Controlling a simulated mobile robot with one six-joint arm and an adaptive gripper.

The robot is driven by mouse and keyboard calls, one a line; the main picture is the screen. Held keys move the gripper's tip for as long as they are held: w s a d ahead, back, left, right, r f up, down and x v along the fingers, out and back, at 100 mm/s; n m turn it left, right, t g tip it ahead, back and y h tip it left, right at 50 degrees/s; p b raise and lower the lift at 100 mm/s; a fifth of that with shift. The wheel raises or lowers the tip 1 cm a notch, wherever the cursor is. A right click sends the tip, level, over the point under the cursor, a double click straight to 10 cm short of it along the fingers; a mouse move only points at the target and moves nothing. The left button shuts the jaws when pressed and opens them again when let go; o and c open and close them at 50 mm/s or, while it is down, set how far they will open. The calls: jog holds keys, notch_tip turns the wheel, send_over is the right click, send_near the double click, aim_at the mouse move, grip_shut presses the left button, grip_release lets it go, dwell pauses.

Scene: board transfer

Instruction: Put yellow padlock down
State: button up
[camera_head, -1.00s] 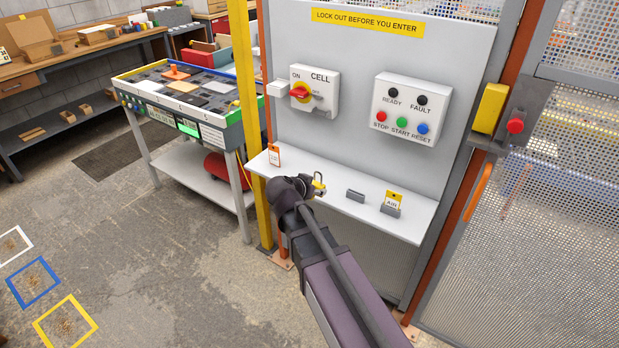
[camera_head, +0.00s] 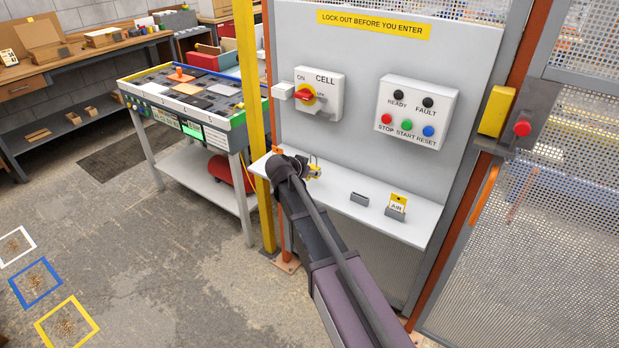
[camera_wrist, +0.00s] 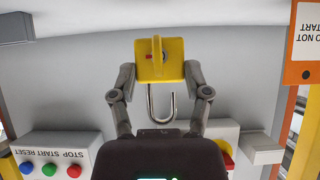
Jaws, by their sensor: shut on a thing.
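The yellow padlock (camera_wrist: 174,69) is held between the two fingers of my gripper (camera_wrist: 160,72) in the wrist view. Its metal shackle (camera_wrist: 150,102) points down in that picture, and one leg looks free of the body. In the camera_head view my gripper (camera_head: 311,168) and the small yellow padlock (camera_head: 315,161) are at the left end of the white shelf (camera_head: 335,187), below the switch. I cannot tell whether the padlock touches the shelf. My arm hides part of the shelf's front edge.
The rotary switch (camera_head: 322,94) and the button box (camera_head: 416,112) are on the grey panel above the shelf. A grey holder (camera_head: 359,199) and a yellow AIR tag (camera_head: 398,201) stand further right. The shelf between gripper and holder is clear.

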aim_at(310, 178)
jog(key=shift+w+a+f, duration=0.1)
jog(key=shift+w+f, duration=0.1)
jog(key=shift+w, duration=0.55)
jog(key=shift+s+f+b, duration=0.1)
jog(key=shift+f+b, duration=1.5)
jog(key=shift+b, duration=0.2)
jog(key=shift+f, duration=0.2)
jog(key=o, duration=1.1)
jog(key=shift+o, duration=0.2)
jog(key=shift+r, duration=0.25)
